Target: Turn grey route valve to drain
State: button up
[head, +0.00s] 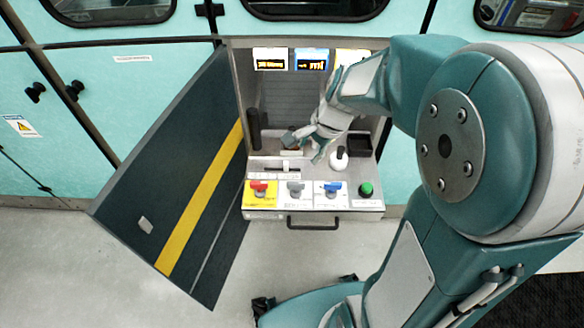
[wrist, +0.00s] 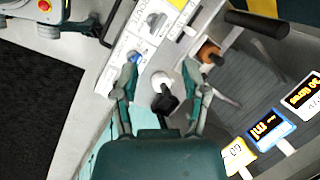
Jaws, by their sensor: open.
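The grey route valve (head: 296,188) sits on a white plate on the console front, between a red valve (head: 260,188) on yellow and a blue valve (head: 331,188). In the wrist view a grey handle (wrist: 155,21) shows near the top, beyond the blue handle (wrist: 135,57). My gripper (head: 305,147) is above the console's upper panel, behind the valve row and apart from the grey valve. In the wrist view my gripper (wrist: 168,78) is open with nothing held; a black knob on a white base (wrist: 164,86) lies between and below the fingers.
A green button (head: 366,190) is at the right of the valve row. A black upright handle (head: 255,130) stands at the console's left. A brown-topped control (wrist: 208,52) is close to one finger. Lit displays (head: 312,60) are at the back; an open door panel (head: 175,185) is left.

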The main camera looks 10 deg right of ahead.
aim_at(296, 183)
jog(key=w+f+m, duration=0.2)
jog(key=f, duration=0.5)
jog(key=w+a+f+m, duration=0.1)
jog(key=w+f+m, duration=0.1)
jog(key=f, duration=0.5)
jog(key=w+f+m+g+y, duration=0.1)
jog(key=w+f+m, duration=0.1)
jog(key=f, duration=0.6)
jog(key=shift+a+f+m, duration=0.1)
jog(key=shift+a+m, duration=0.15)
jog(key=shift+m, duration=0.65)
grip_shut()
